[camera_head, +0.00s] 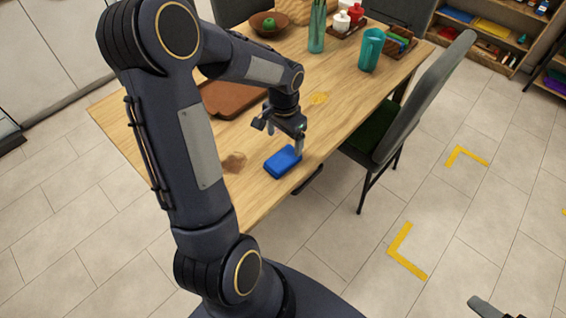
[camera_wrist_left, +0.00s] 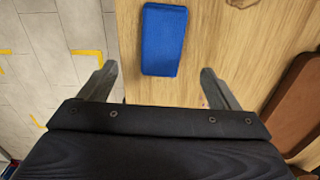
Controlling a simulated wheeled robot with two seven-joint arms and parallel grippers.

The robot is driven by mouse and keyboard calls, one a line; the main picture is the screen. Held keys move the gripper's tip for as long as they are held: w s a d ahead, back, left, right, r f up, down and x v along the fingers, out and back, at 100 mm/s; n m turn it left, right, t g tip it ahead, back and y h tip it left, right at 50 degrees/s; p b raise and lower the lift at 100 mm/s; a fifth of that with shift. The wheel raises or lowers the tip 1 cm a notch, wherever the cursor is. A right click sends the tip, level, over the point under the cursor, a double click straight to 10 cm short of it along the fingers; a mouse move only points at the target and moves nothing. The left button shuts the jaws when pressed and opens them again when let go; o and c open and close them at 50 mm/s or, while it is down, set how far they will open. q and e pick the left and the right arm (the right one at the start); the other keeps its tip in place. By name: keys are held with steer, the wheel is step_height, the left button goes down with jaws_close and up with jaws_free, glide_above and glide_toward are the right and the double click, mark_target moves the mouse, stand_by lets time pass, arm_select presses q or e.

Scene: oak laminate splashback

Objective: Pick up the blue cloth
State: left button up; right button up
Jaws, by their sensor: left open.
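The blue cloth (camera_head: 283,162) is a folded, flat block lying on the wooden table near its front edge. It also shows in the left wrist view (camera_wrist_left: 163,40), top centre, in line with the gap between the fingers. My left gripper (camera_head: 280,138) is open and empty, pointing down just above and behind the cloth. In the left wrist view its two fingertips (camera_wrist_left: 158,71) stand apart on either side of the cloth's near end. A grey tip at the bottom right corner of the head view looks like part of my right gripper (camera_head: 484,306); most of it is cut off.
A brown stain (camera_head: 234,162) and a yellow stain (camera_head: 319,98) mark the table (camera_head: 330,118). A brown board (camera_head: 225,100) lies behind my arm. A grey chair (camera_head: 420,105) stands at the right edge.

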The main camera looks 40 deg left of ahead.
mark_target(283, 158)
arm_select(q)
step_height(283, 158, down, 9)
steer(key=shift+a+r, duration=0.1)
steer(key=shift+a, duration=0.05)
steer(key=shift+s, duration=0.1)
steer(key=shift+c, duration=0.4)
steer(key=c, duration=1)
